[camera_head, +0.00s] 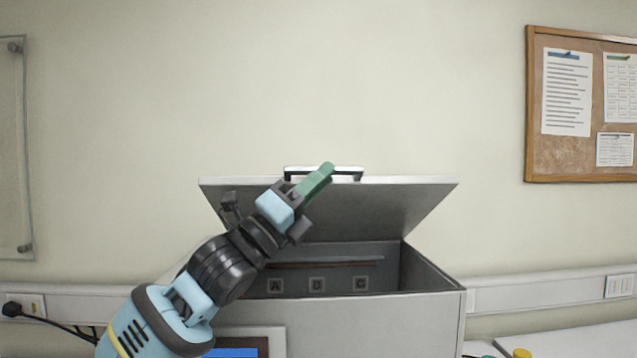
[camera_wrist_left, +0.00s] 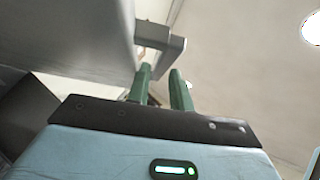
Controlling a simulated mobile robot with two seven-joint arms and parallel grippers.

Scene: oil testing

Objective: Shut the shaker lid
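The shaker (camera_head: 340,325) is a grey box with its lid (camera_head: 385,205) raised and tilted back, open. A handle (camera_head: 350,172) runs along the lid's top edge. My left gripper (camera_head: 322,175) reaches up in front of the lid, its green fingers overlapping the handle in the head view. In the left wrist view the fingers (camera_wrist_left: 160,72) are apart with a gap between them, and the handle (camera_wrist_left: 168,48) is just beyond the tips. I cannot tell whether they touch it. My right gripper is not in view.
The shaker's inside shows slots marked A, B and C (camera_head: 317,285). A wall (camera_head: 300,90) stands behind the shaker, with a cork board (camera_head: 570,160) at the right. A yellow cap (camera_head: 522,353) is at the lower right. A black cable (camera_head: 45,318) hangs at the left.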

